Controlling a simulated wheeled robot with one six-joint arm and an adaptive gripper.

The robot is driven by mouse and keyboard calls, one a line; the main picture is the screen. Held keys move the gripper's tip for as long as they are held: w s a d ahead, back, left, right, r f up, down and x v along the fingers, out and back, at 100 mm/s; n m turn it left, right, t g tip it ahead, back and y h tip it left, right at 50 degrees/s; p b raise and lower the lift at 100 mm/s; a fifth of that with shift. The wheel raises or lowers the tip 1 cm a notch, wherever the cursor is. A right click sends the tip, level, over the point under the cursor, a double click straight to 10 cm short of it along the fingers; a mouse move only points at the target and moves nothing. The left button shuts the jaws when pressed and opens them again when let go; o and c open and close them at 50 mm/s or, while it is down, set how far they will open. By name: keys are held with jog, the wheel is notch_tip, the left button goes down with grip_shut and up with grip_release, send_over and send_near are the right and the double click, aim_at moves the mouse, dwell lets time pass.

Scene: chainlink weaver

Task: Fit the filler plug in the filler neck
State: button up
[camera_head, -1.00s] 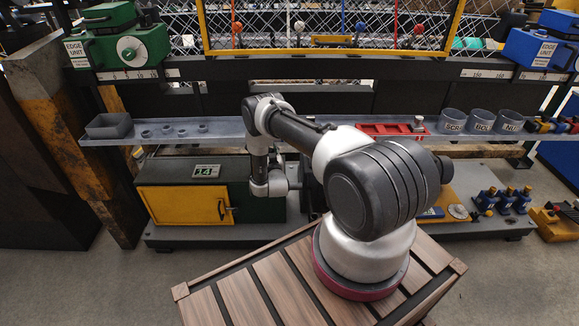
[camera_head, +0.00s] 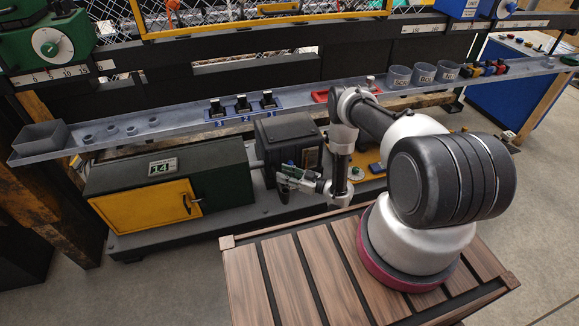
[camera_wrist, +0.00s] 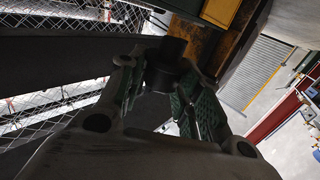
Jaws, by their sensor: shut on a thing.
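My gripper (camera_head: 284,176) is low in front of the dark box-shaped unit (camera_head: 284,140) in the head view, pointing left. In the wrist view my gripper (camera_wrist: 158,92) has its green-padded fingers closed on a dark, short cylindrical piece, which I take for the filler plug (camera_wrist: 165,62). The plug is too small and dark to make out in the head view. I cannot pick out the filler neck with certainty in either view.
A green cabinet marked 14 with a yellow door (camera_head: 150,203) stands left of the gripper. Above runs a grey shelf (camera_head: 185,120) with a blue three-lever block (camera_head: 243,106), a red tray (camera_head: 335,94) and grey cups (camera_head: 423,73). A dial (camera_head: 357,173) lies right of my wrist.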

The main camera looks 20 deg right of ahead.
jog(key=shift+f, duration=3.7)
jog(key=o, duration=1.1)
jog(key=v, duration=1.2)
jog(key=shift+f, duration=0.1)
